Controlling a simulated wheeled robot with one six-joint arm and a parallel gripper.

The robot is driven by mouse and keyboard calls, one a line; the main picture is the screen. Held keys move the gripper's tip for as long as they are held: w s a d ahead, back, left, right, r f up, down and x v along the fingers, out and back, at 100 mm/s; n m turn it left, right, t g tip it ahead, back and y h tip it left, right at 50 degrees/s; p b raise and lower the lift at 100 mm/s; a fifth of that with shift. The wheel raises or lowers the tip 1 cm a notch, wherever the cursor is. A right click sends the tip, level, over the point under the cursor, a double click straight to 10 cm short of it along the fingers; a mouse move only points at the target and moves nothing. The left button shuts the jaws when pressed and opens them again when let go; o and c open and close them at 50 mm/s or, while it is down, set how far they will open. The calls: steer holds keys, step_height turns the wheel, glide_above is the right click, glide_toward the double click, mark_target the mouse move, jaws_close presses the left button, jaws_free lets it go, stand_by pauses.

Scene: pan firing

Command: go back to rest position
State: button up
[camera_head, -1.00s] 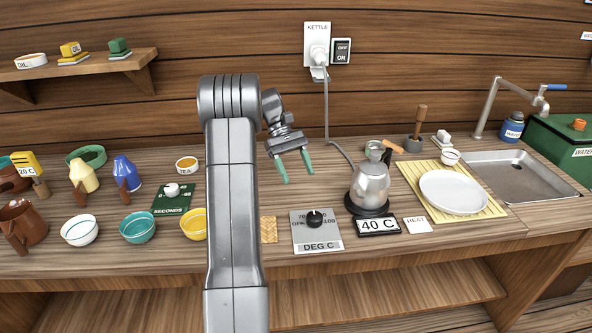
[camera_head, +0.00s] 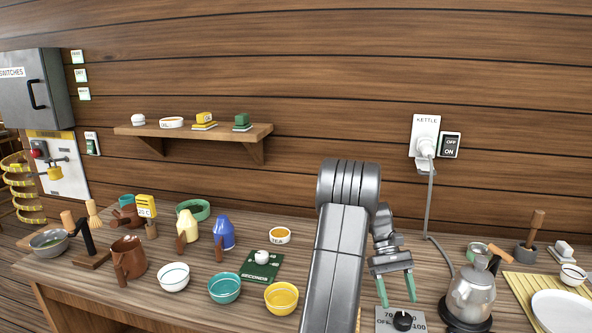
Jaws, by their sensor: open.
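My gripper (camera_head: 396,288) is at the end of my raised grey arm, to the right of the picture's middle. Its two green fingers point down and stand apart, with nothing between them. It shows above the grey dial panel (camera_head: 386,322), whose black knob (camera_head: 402,320) is partly in view at the bottom edge. The metal kettle (camera_head: 472,297) stands to the right of the gripper, apart from it. My arm hides part of the counter behind it.
The counter (camera_head: 200,268) holds a white bowl (camera_head: 173,277), a teal bowl (camera_head: 224,288), a yellow bowl (camera_head: 281,298), a brown jug (camera_head: 128,257) and a green seconds timer (camera_head: 262,266). A shelf (camera_head: 190,133) and a switch cabinet (camera_head: 36,90) are on the wall. A white plate (camera_head: 562,312) is at the right.

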mark_target(402, 315)
steer(key=x, duration=0.6)
